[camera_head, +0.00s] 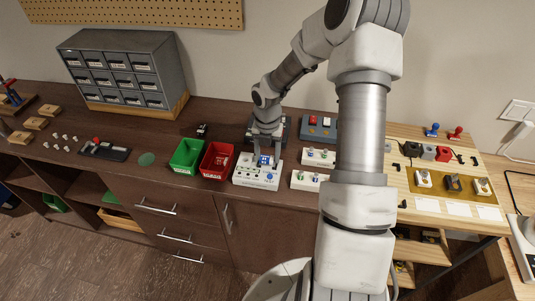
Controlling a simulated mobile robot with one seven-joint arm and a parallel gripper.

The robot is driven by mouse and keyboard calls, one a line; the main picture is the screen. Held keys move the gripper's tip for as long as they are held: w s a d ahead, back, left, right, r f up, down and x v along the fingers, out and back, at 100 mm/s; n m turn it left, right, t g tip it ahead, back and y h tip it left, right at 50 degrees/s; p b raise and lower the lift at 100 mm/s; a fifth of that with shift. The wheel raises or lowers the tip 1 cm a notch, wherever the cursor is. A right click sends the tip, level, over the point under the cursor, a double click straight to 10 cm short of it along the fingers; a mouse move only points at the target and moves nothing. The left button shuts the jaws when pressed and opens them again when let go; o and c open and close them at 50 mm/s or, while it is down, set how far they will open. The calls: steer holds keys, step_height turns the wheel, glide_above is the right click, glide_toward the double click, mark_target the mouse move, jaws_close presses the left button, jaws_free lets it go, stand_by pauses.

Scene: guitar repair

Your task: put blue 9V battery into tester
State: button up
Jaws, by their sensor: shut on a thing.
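My gripper (266,154) points down over a white box with small knobs and sockets (250,181), which looks like the tester, near the front edge of the dark bench. The gripper is shut on the blue battery (265,161), a small blue block between its fingers at the back right of the white box. I cannot tell whether the battery is inside the box or just above it. The fingers partly hide the battery.
A green bin (187,156) and a red bin (217,160) stand left of the tester. White switch boxes (318,157) stand to its right, with a blue-grey box (319,127) behind. A grey drawer cabinet (122,70) stands at the back left. My arm hides part of the bench.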

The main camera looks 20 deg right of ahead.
steer(key=shift+f, duration=0.3)
steer(key=shift+r+p, duration=0.35)
steer(key=shift+p, duration=0.05)
steer(key=shift+p, duration=0.4)
stand_by(0.9)
steer(key=o, duration=1.4)
steer(key=shift+c, duration=0.2)
step_height(320, 180, up, 7)
steer(key=p, duration=0.6)
steer(key=shift+p, duration=0.3)
